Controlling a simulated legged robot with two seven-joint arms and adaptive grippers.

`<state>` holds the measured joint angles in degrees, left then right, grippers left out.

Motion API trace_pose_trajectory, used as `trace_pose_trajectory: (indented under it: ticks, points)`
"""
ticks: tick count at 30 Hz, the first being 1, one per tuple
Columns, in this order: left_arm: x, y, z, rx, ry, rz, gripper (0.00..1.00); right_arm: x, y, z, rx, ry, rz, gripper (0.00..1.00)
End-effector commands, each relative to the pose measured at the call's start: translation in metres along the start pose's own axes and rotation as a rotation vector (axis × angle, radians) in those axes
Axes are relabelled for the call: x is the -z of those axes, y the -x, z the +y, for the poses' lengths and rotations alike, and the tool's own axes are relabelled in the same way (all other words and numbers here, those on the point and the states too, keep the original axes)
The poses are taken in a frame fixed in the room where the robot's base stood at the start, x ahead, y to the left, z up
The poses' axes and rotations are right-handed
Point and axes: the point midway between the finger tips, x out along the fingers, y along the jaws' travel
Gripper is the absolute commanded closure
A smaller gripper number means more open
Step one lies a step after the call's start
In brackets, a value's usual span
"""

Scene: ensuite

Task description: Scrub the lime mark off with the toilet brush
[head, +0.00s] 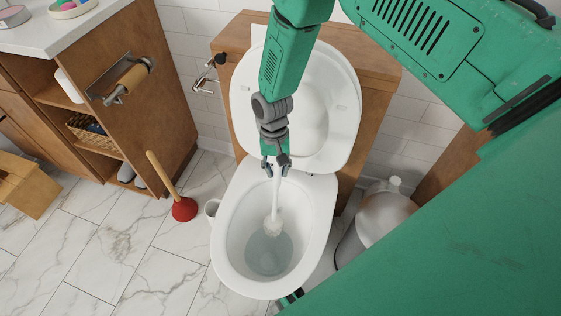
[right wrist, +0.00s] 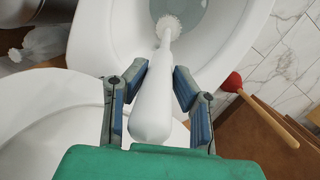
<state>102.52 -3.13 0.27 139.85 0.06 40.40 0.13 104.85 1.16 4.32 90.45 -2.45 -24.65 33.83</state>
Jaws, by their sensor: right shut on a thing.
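My right gripper (head: 275,163) is shut on the handle of the white toilet brush (head: 275,200). In the right wrist view the thick white handle (right wrist: 153,105) lies between the two fingers of the gripper (right wrist: 160,80). The brush points down into the toilet bowl (head: 228,238), and its bristle head (head: 273,226) is inside the bowl, at or just above the water's back edge. I cannot tell whether the bristles touch the bowl wall. No lime mark can be made out in either view. My left gripper is not in view.
The toilet lid (head: 335,100) is raised. A grey bin (head: 380,215) stands at right. A wooden cabinet (head: 160,100) is at left.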

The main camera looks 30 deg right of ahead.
Motion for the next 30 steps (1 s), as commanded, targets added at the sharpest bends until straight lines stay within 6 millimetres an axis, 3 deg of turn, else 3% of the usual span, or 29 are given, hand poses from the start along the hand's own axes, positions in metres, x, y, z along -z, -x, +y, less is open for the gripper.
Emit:
trace_pose_trajectory:
  ticks: [19,30]
  points:
    - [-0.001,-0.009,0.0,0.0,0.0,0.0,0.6,0.007,0.0,-0.022,0.0,0.0,0.0,1.0]
    - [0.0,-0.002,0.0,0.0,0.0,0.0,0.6,0.004,-0.004,-0.01,-0.001,-0.001,-0.001,1.0]
